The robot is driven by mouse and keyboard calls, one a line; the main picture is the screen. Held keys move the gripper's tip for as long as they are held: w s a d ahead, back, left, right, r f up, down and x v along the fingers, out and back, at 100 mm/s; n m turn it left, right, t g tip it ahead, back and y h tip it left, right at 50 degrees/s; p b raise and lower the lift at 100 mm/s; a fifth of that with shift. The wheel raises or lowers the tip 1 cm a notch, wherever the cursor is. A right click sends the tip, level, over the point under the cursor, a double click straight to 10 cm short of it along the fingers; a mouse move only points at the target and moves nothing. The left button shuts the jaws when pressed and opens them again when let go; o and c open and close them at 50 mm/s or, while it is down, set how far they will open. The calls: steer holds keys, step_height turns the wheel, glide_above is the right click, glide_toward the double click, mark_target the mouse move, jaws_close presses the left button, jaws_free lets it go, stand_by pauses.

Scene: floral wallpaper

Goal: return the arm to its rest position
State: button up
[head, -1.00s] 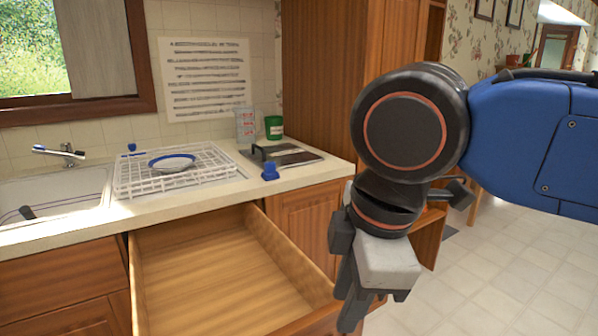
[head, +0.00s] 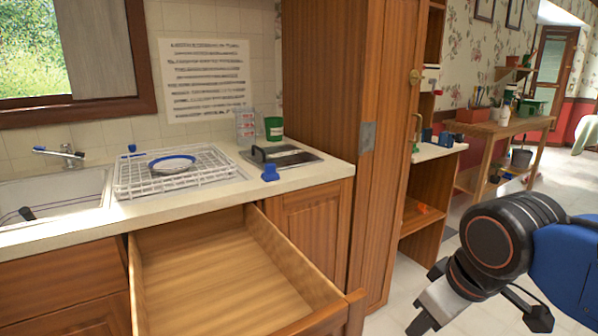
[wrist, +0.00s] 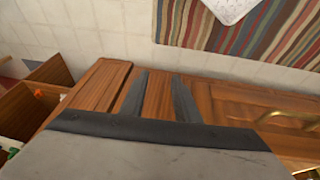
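My arm (head: 495,240) is at the lower right of the head view, folded low over the floor to the right of the tall wooden cabinet. My gripper (head: 420,326) points down and to the left at the bottom edge there, partly cut off. In the wrist view my gripper (wrist: 160,76) shows two dark fingers spread apart with nothing between them. Brown wood lies behind the fingers. Whether they touch it, I cannot tell.
An open, empty drawer (head: 215,275) juts out below the counter (head: 85,226). A tall cabinet (head: 335,130) stands between the counter and my arm. A striped rug (wrist: 200,35) lies on the pale tiled floor. A wooden side table (head: 500,127) stands farther back.

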steer(key=s+d+f+m+t, duration=0.1)
steer(key=d+f+m, duration=0.4)
steer(key=d, duration=0.2)
steer(key=shift+f+m+h, duration=0.4)
